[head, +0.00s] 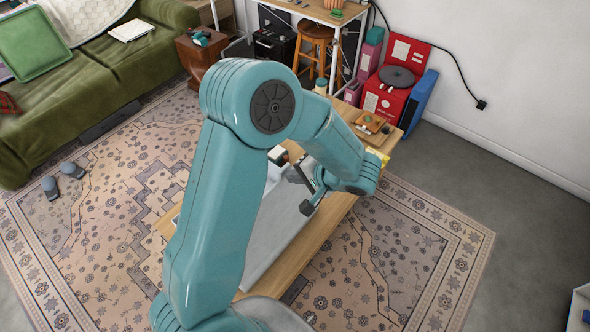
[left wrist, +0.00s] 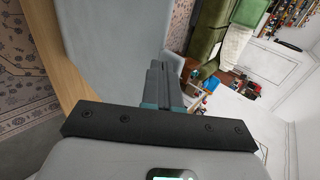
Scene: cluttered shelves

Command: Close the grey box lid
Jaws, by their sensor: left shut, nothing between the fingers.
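The grey box (head: 277,232) is on the wooden table, largely hidden behind my left arm in the head view. A broad, smooth grey panel of it (left wrist: 112,35) fills the upper left of the left wrist view. I cannot tell the lid from the body, or how far the lid stands open. My left gripper (head: 307,203) is over the box's right side in the head view, its dark fingers pointing down. In the left wrist view its fingers (left wrist: 166,75) are together and empty, beside the panel's right edge. Contact is unclear. My right gripper is out of view.
The wooden table (head: 322,222) carries a small wooden tray (head: 371,127) at its far end. A green sofa (head: 80,85) stands at the back left, and a red case (head: 392,90) by the wall. Patterned rug (head: 400,240) lies open right of the table.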

